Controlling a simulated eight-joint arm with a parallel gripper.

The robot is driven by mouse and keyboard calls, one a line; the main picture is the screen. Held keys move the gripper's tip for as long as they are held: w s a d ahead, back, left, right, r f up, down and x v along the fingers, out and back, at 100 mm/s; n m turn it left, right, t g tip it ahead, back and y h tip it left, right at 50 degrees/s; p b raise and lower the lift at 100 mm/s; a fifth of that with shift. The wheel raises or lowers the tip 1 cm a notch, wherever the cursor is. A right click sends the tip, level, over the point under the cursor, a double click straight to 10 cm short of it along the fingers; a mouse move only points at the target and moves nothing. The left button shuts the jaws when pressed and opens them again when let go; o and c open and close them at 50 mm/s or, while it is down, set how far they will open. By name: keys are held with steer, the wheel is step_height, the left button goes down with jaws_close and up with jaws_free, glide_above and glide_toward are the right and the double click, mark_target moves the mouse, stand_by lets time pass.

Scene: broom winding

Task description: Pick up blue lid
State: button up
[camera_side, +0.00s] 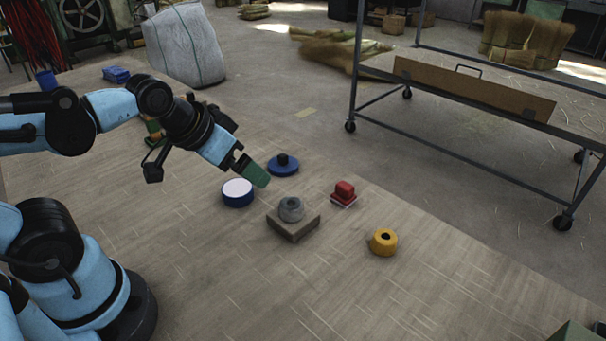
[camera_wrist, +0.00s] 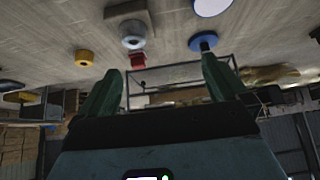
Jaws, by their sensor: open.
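The blue lid (camera_side: 283,165) is a flat blue disc with a dark knob, lying on the wooden work surface in the side view. It also shows in the wrist view (camera_wrist: 203,41), upper right of centre. A round blue container with a white top (camera_side: 237,192) stands just left of the lid, and its white top (camera_wrist: 212,5) is cut off at the wrist view's upper edge. My gripper (camera_side: 256,174) has green fingers and hangs above the surface, left of the lid in the side view. In the wrist view its fingers (camera_wrist: 162,84) are apart with nothing between them.
A grey ring (camera_side: 291,209) sits on a square block (camera_side: 293,227) in front of the lid. A red object (camera_side: 344,190) and a yellow roll (camera_side: 384,242) stand to the right. A metal-framed cart (camera_side: 480,90) is behind on the floor. The front surface is clear.

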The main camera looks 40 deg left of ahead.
steer(key=w+a+r+g, duration=0.2)
steer(key=w+r, duration=0.2)
steer(key=w, duration=0.2)
steer(key=g, duration=0.5)
glide_above(283, 155)
step_height(283, 155, down, 5)
step_height(283, 155, down, 13)
steer(key=shift+r, duration=0.2)
steer(key=c, duration=0.8)
steer(key=shift+r, duration=0.15)
